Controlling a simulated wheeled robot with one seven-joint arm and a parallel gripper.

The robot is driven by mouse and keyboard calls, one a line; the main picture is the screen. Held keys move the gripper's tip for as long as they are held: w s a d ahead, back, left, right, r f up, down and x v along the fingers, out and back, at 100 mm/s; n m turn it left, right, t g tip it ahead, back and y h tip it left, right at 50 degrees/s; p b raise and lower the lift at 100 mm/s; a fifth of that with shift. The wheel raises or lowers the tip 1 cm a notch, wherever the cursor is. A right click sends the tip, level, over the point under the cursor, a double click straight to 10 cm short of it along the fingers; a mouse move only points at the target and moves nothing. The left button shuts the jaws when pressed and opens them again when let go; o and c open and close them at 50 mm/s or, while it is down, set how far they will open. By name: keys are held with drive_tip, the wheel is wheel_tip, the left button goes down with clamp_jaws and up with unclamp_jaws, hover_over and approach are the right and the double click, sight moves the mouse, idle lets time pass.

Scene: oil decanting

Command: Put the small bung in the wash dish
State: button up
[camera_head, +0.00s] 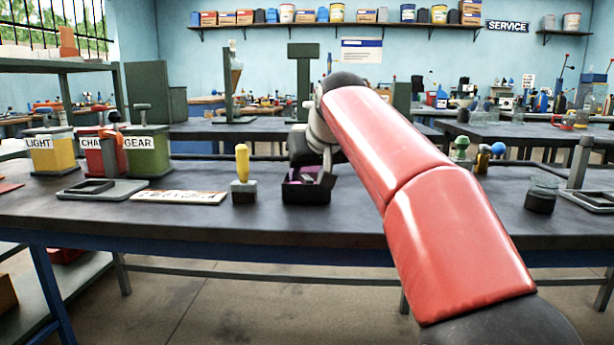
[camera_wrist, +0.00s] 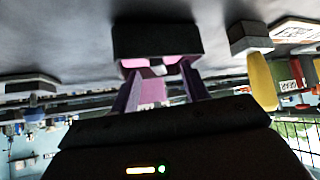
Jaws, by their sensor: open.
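My gripper (camera_head: 308,174) is at the dark open box (camera_head: 306,195) on the near bench. In the wrist view, which looks upside down, my gripper (camera_wrist: 158,76) has its two purple fingers apart at the mouth of the box (camera_wrist: 155,40), which is pink inside. A small pale piece (camera_wrist: 158,70) shows between the fingertips; I cannot tell whether it is the small bung. I cannot tell for sure which thing is the wash dish. Small round-topped pieces, one green (camera_head: 462,146) and one blue (camera_head: 498,149), stand right of my arm.
A yellow-handled brush-like tool (camera_head: 243,175) stands close left of the box. Further left are a white labelled plate (camera_head: 179,197), a grey tray (camera_head: 127,190) and labelled cans (camera_head: 147,152). A dark-based glass jar (camera_head: 541,195) stands right.

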drive_tip(key=p+v, duration=0.1)
drive_tip(key=v, duration=0.8)
drive_tip(key=shift+s, duration=0.15)
drive_tip(key=shift+d+r, duration=0.15)
